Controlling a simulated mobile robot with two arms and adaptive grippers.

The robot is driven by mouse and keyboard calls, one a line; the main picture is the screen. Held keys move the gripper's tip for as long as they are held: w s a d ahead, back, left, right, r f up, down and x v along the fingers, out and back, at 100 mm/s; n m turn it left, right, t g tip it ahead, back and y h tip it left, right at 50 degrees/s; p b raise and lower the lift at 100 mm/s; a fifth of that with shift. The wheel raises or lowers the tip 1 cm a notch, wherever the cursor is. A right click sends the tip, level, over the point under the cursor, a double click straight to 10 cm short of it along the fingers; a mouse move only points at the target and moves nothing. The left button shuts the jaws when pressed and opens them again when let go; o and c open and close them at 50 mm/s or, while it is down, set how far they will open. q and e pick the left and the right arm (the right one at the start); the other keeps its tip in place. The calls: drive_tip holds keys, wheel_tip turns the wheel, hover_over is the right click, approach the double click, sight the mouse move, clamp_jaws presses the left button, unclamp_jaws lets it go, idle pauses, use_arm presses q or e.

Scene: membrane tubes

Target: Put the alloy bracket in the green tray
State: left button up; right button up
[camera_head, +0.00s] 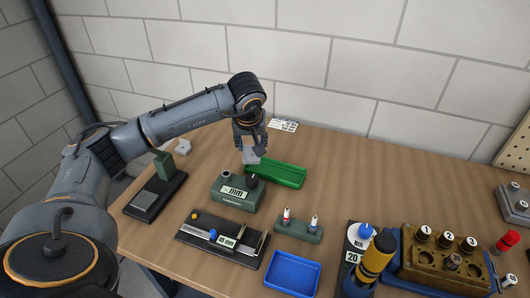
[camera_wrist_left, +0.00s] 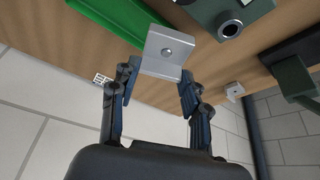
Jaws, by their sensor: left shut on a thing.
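The alloy bracket (camera_wrist_left: 168,52) is a pale silver angled piece with a hole in one face. My left gripper (camera_head: 250,144) is shut on it and holds it at the left end of the green tray. The bracket (camera_head: 251,157) shows just below the fingers in the head view. In the left wrist view it sits between the fingertips of my left gripper (camera_wrist_left: 160,82). The green tray (camera_head: 289,175) is long and shallow, and its visible part looks empty. The tray (camera_wrist_left: 126,22) runs beside the bracket in the left wrist view. My right gripper is not in view.
A grey-green meter box (camera_head: 236,193) stands in front of the tray. A small light block (camera_head: 183,147) stands at the table's left, near a black-based stand (camera_head: 152,200). A blue tray (camera_head: 292,274) and a brown tube rack (camera_head: 440,262) are nearer the front. Table right of the green tray is clear.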

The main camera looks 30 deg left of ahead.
use_arm(q)
drive_tip(key=w+f, duration=0.1)
drive_tip(key=w, duration=0.1)
drive_tip(key=w+f+p, duration=0.1)
drive_tip(key=f, duration=0.1)
drive_tip(key=w+f, duration=0.2)
drive_tip(key=shift+w+a+f, duration=0.15)
drive_tip(key=shift+w+a, duration=0.15)
drive_tip(key=shift+a, duration=0.05)
drive_tip(key=shift+w+a+f+p, duration=0.15)
drive_tip(key=shift+w+f+p, duration=0.2)
drive_tip(key=shift+f, duration=0.15)
wheel_tip(320, 180, down, 3)
drive_tip(key=shift+w+p, duration=0.15)
drive_tip(key=shift+p, duration=0.65)
drive_tip(key=shift+f, duration=0.2)
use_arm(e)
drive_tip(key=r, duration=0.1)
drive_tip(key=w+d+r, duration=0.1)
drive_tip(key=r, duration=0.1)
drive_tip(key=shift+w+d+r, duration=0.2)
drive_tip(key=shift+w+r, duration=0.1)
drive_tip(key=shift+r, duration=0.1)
use_arm(q)
drive_tip(key=shift+f, duration=0.1)
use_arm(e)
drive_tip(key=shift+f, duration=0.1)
